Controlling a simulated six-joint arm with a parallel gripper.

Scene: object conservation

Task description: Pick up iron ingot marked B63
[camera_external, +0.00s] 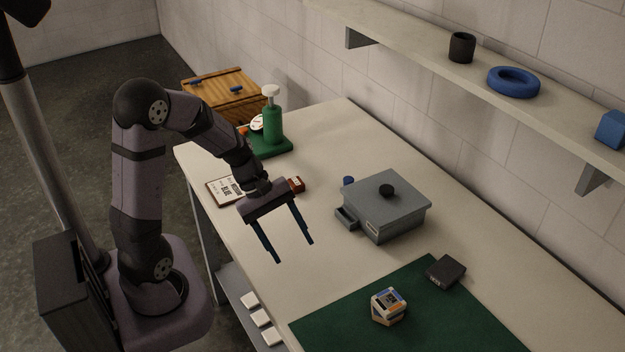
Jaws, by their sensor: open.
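A dark, flat-topped block (446,271) sits at the far right edge of the green mat. It may be the iron ingot, but no B63 marking is legible on it. My gripper (294,252) is open and empty above the left part of the table, with its two dark blue fingers spread and pointing down. It is well to the left of the dark block and touches nothing that I can see.
A patterned polyhedral box (388,306) stands on the green mat (340,330). A grey lidded box (385,212) with a small drawer is behind it. A green press-like device (272,125), a small red block (297,184) and a printed card (226,191) are farther left. A shelf (420,50) overhangs the back.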

